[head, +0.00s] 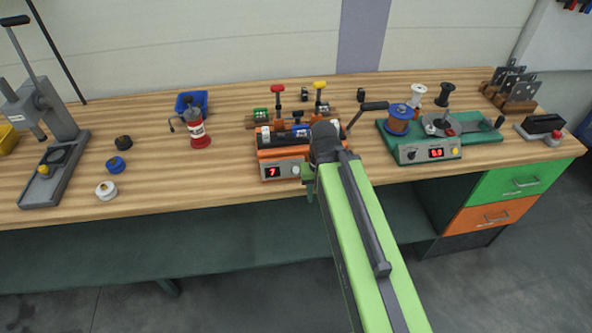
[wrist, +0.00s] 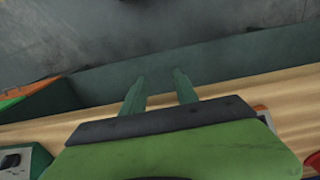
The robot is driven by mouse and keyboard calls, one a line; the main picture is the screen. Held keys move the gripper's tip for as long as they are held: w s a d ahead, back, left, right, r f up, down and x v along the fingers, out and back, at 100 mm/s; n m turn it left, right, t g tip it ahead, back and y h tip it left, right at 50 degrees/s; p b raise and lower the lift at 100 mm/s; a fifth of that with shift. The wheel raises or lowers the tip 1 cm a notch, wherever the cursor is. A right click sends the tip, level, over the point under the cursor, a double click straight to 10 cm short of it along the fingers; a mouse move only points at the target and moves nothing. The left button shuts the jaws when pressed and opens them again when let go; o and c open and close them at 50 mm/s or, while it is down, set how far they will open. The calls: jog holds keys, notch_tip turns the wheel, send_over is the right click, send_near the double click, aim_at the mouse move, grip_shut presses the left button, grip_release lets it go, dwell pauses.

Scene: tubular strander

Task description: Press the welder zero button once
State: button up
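An orange unit with a red display reading 7 (head: 272,172) stands on the bench at the middle, and I take it for the welder. A knob shows on its front panel, and my arm covers the panel's right end. I cannot make out a zero button. My gripper (head: 309,188) is mostly hidden by my arm in the head view, close to the unit's right front. In the wrist view, my gripper (wrist: 160,74) shows two green fingers apart with nothing between them. A piece of orange (wrist: 262,108) shows at the right there, apart from the fingers.
A green device (head: 420,152) with a red display and a yellow button stands to the right. A red-based hand tool (head: 198,132) and several small spools stand to the left. The bench front edge (head: 200,212) is near my arm; drawers (head: 515,183) lie below at right.

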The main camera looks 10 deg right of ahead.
grip_shut()
dwell(1.5)
